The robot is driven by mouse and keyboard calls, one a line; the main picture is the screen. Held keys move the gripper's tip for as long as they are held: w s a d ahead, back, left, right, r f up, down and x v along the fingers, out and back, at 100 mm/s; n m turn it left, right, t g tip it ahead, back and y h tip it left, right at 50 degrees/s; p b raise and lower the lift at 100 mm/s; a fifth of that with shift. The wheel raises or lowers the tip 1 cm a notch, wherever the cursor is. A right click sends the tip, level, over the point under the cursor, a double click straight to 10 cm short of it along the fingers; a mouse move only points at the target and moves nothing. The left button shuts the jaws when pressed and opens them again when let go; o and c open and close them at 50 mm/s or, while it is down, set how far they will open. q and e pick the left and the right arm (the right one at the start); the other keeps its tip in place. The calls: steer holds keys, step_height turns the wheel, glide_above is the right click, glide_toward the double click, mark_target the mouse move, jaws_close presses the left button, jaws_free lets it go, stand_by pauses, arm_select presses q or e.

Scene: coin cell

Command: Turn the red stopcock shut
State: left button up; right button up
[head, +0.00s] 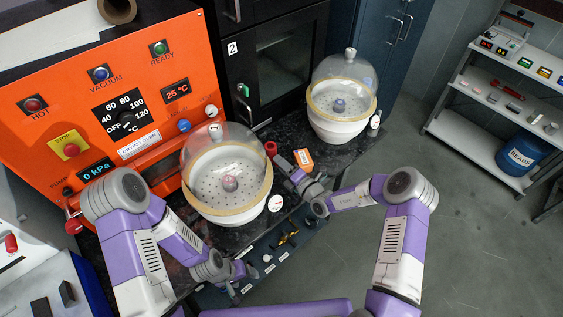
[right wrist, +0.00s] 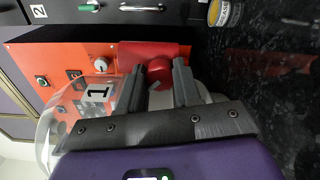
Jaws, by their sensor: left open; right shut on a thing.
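The red stopcock (head: 271,148) shows as a small red piece at the right side of the front glass-domed desiccator (head: 228,180). In the right wrist view, the red knob (right wrist: 160,68) sits between the two dark fingers of my right gripper (right wrist: 160,85). My right gripper (head: 283,163) is shut on it, and its fingers partly hide the knob's sides. The handle's exact angle cannot be told. My left gripper (head: 248,270) is open and empty, low in front of the desiccator, over the dark tray's left end.
A second domed desiccator (head: 340,105) stands behind on the dark bench. A round white gauge (head: 275,203) is at the front desiccator's edge. The orange oven panel (head: 60,130) stands at left. A dark tray (head: 262,262) holds small tools.

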steer(key=shift+n+p, duration=1.15)
steer(key=shift+n, duration=3.05)
steer(key=o, duration=1)
steer(key=shift+o, duration=0.2)
steer(key=shift+s, duration=0.1)
steer(key=v, duration=0.7)
steer(key=shift+s+d, duration=0.15)
steer(key=shift+s, duration=0.05)
